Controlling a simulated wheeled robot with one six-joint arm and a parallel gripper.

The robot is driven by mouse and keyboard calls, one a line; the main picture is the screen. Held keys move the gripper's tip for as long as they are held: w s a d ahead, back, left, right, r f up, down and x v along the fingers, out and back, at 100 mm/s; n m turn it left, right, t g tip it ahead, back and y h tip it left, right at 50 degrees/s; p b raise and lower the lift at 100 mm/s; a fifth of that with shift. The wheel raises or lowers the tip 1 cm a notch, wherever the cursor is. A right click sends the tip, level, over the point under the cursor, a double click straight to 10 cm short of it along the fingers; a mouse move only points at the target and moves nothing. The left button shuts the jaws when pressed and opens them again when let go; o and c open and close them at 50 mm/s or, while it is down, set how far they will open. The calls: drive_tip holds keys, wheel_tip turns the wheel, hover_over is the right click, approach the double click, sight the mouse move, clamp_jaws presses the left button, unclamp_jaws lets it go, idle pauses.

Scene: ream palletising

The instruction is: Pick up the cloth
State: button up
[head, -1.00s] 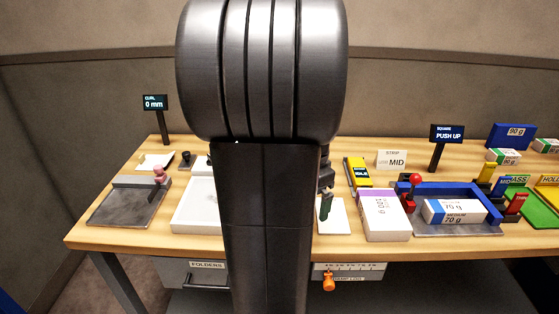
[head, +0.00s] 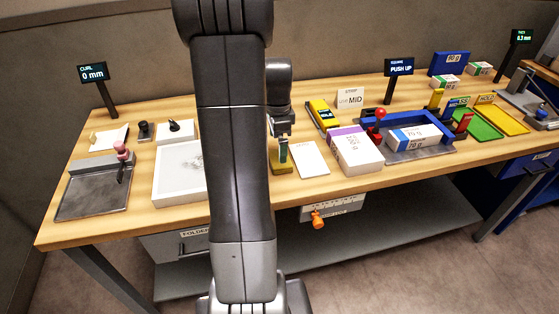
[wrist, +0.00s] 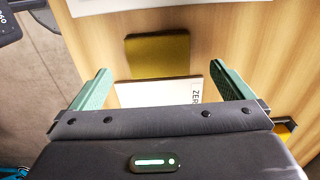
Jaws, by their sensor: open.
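The cloth is a flat mustard-yellow square (wrist: 160,54) on the wooden table, between my two fingers in the wrist view. In the head view its lower part (head: 280,190) shows beside my arm and below my gripper. My gripper (wrist: 159,68) is open and empty, pointing down, with one green finger on each side of the cloth's width. The green fingers also show in the head view (head: 283,156), over the cloth. I cannot tell the exact height of the fingertips above the table.
A white card (head: 310,160), marked "ZER..." in the wrist view (wrist: 158,92), lies beside the cloth. A white tray (head: 180,200) is left of my arm. A ream (head: 356,155) and a blue-walled fixture (head: 440,120) stand right. My arm hides part of the table.

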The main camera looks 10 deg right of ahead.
drive_tip(key=shift+s+d+f+p, duration=0.15)
drive_tip(key=shift+f+p, duration=0.15)
drive_tip(key=shift+f, duration=1.05)
drive_tip(key=shift+w+d+f+p, duration=0.1)
drive_tip(key=shift+f+p, duration=0.15)
drive_tip(key=shift+f, duration=1.05)
drive_tip(key=shift+s, duration=0.1)
drive_tip(key=c, duration=0.9)
